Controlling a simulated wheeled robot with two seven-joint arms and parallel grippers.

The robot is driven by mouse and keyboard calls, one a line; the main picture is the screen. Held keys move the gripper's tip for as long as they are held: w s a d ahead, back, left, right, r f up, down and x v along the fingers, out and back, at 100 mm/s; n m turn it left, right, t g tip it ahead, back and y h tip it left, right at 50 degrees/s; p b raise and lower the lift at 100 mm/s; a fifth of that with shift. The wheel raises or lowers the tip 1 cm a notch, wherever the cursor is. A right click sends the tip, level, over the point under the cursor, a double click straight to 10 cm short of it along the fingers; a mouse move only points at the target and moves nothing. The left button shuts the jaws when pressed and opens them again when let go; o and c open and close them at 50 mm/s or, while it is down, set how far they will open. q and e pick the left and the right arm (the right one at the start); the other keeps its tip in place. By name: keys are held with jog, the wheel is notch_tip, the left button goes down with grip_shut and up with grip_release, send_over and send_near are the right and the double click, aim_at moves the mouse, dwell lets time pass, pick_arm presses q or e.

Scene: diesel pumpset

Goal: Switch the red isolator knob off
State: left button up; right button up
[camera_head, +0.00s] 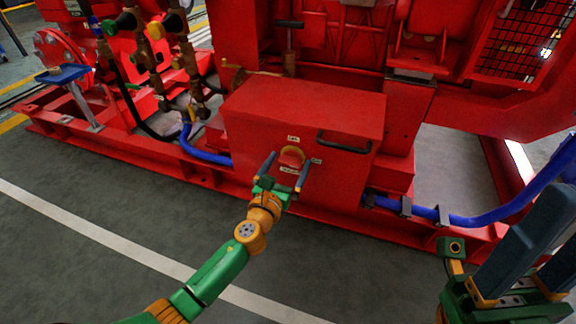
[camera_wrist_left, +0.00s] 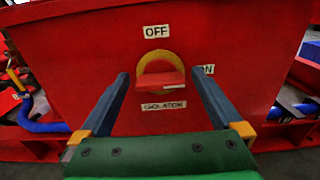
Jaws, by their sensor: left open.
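The red isolator knob (camera_head: 291,157) sits on a round yellow plate on the front of a red box. In the left wrist view the knob's (camera_wrist_left: 160,80) grip bar lies about horizontal. An "OFF" label (camera_wrist_left: 156,31) is above it, an "ISOLATOR" label (camera_wrist_left: 164,106) below, and a partly hidden "ON" label (camera_wrist_left: 208,69) to its right. My left gripper (camera_head: 286,166) is open, its two fingers pointing at the box, one on each side of the knob, with gaps to it. My right gripper (camera_head: 548,215) is open and empty at the lower right, away from the box.
The red box (camera_head: 300,105) has a dark handle (camera_head: 344,142) right of the knob. Blue hoses (camera_head: 480,218) run along the red base frame on both sides. Valves with coloured knobs (camera_head: 125,22) stand at the upper left. The grey floor (camera_head: 110,215) in front is clear.

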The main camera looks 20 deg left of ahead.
pick_arm(q)
jog(key=c, duration=1.3)
jog(key=shift+n, duration=0.3)
jog(key=n, duration=0.3)
jog(key=shift+f+n, duration=0.1)
jog(key=shift+n, duration=0.3)
jog(key=n, duration=0.4)
jog(key=shift+a+n, duration=0.1)
jog(key=shift+n, duration=0.2)
jog(key=n, duration=0.4)
jog(key=shift+f, duration=0.1)
jog(key=shift+f+n, duration=0.1)
jog(key=shift+n, duration=2)
